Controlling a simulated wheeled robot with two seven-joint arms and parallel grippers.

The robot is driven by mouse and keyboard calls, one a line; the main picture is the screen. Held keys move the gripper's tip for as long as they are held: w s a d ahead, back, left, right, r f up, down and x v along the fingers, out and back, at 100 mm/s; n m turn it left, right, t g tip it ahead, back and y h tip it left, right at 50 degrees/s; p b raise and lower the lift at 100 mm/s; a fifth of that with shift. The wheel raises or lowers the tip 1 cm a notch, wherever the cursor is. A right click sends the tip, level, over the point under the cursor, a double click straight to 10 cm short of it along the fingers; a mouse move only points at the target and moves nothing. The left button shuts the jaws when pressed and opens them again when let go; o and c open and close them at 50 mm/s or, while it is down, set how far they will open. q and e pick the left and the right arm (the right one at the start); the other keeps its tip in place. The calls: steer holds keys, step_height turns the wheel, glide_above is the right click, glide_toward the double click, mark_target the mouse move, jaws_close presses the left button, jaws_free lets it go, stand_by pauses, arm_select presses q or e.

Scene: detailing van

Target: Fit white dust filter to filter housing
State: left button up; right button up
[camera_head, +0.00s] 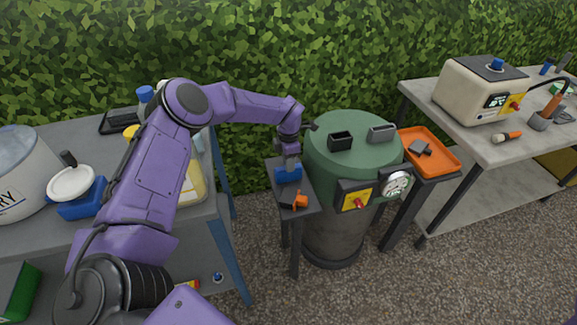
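My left gripper (290,160) points down over a small grey stand (303,192) beside the green-lidded drum. A blue block-like part (288,174) is right under its fingertips. They look close or touching, but I cannot tell whether the fingers are shut on it. An orange and black part (296,201) sits just in front of the blue part. A white round disc (70,184), possibly the white dust filter, rests near a blue box on the left table. I cannot tell for sure which part is the filter housing. My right gripper is not in view.
The drum's green lid (352,158) carries dark fittings, a gauge and a yellow switch box. An orange tray (429,152) stands right of it. The left table (225,205) holds a white tub and bottles. A beige machine (478,92) stands on the right table. Gravel lies in front.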

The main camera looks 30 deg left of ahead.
arm_select(q)
jaws_close()
steer(key=shift+r+p, duration=1.9)
steer(key=shift+r, duration=1.35)
